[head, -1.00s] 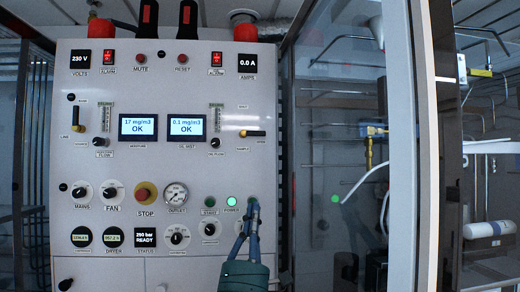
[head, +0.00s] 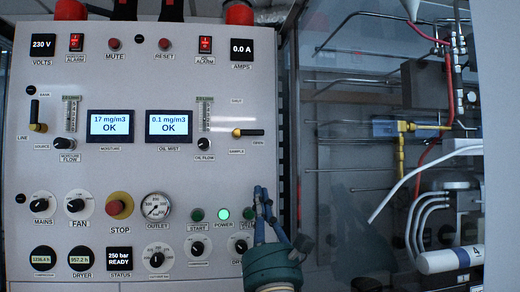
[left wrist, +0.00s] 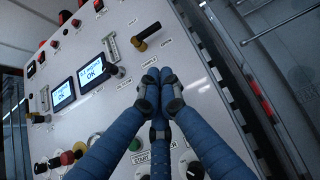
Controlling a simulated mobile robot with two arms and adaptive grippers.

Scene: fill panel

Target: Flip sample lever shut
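The sample lever (head: 248,132) is on the right side of the white panel, above the SAMPLE label. Its black handle lies level and points right, by the OPEN label; the SHUT label is above it. It also shows at upper middle in the left wrist view (left wrist: 147,37). My left gripper (head: 263,190) has blue fingers and a green body. It is below and slightly right of the lever, apart from it. Its fingertips are together with nothing between them in the left wrist view (left wrist: 156,76). My right gripper is not in view.
The panel (head: 130,180) also carries a bank lever (head: 35,115), an oil flow knob (head: 204,144), a red stop button (head: 119,206) and a lit green power light (head: 222,214). Right of the panel, pipes and white hoses (head: 425,175) show.

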